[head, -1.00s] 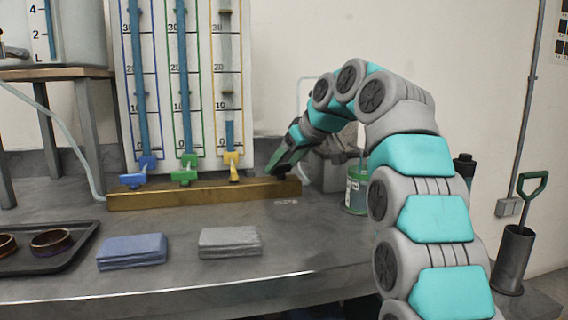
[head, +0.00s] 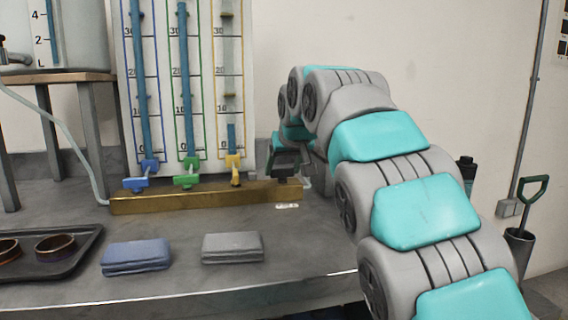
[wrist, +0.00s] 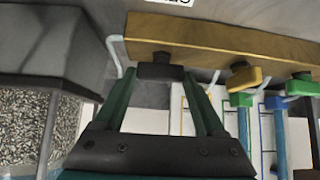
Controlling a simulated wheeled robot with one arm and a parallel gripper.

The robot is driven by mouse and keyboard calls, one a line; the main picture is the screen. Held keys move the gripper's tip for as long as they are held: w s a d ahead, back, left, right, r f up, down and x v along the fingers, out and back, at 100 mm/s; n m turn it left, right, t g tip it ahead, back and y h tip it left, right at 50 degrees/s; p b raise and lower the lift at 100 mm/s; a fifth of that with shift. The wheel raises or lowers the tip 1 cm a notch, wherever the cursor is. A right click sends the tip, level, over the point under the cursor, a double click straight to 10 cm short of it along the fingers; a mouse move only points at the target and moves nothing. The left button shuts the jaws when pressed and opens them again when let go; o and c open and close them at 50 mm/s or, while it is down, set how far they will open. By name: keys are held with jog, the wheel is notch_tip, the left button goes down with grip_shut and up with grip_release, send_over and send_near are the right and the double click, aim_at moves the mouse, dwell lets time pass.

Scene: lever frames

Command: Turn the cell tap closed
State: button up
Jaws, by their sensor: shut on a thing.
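A brass bar (head: 200,196) lies along the back of the bench and carries a row of taps. The dark tap (wrist: 161,71) is at the bar's right end in the head view, with a small white label below it; I take this as the cell tap. My gripper (wrist: 160,77) has its two green fingers on either side of the dark tap's handle, shut on it. In the head view my gripper (head: 285,172) is at the bar's right end and mostly covers the tap. Blue (head: 138,183), green (head: 186,180) and yellow (head: 236,178) taps stand to the left.
A gauge panel (head: 206,90) with tubes rises behind the taps. Two folded cloths (head: 232,248) and a black tray (head: 75,262) lie in front. A dark block above a grain-filled container (wrist: 35,125) is close beside my gripper in the wrist view.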

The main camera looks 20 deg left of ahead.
dwell(0.4)
jog(key=o, duration=1.3)
jog(key=shift+s+r, duration=0.1)
jog(key=v, duration=0.7)
jog(key=shift+s+r, duration=0.2)
